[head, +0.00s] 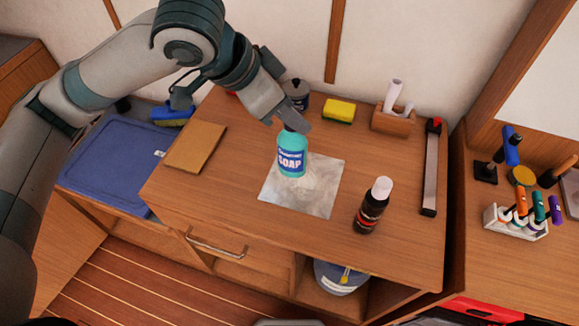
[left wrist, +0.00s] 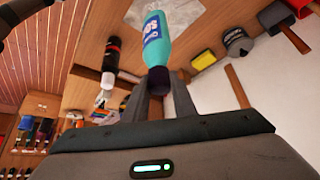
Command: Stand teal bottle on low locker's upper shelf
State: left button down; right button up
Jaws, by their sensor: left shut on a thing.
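The teal bottle (head: 291,155), with a blue and white SOAP label, is upright over a grey-white sheet (head: 318,195) on the wooden cabinet top. I cannot tell whether its base touches the sheet. My left gripper (head: 290,122) comes down from above and is shut on the bottle's top. In the left wrist view the teal bottle (left wrist: 156,45) shows with its dark cap between the fingers (left wrist: 159,88). The low locker is the wooden cabinet (head: 400,255) with open compartments below its top; I cannot tell which is its upper shelf. My right gripper is not in view.
A dark bottle with a white cap (head: 372,205) stands right of the sheet. A yellow sponge (head: 339,111), a wooden holder (head: 392,120) and a dark lidded pot (head: 296,92) stand behind. A bucket (head: 340,277) fills part of a lower compartment. A drawer handle (head: 216,244) juts out in front.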

pick_arm(q)
jog(key=w+a+f+p, duration=0.3)
jog(key=a+f, duration=0.4)
jog(key=a, duration=0.4)
jog(key=shift+w, duration=0.3)
notch_tip(320, 180, down, 4)
jog(key=shift+p, duration=0.6)
jog(key=c, duration=1.9)
grip_release()
jog(key=shift+f, duration=0.15)
jog(key=o, duration=0.4)
jog(key=shift+o, duration=0.2)
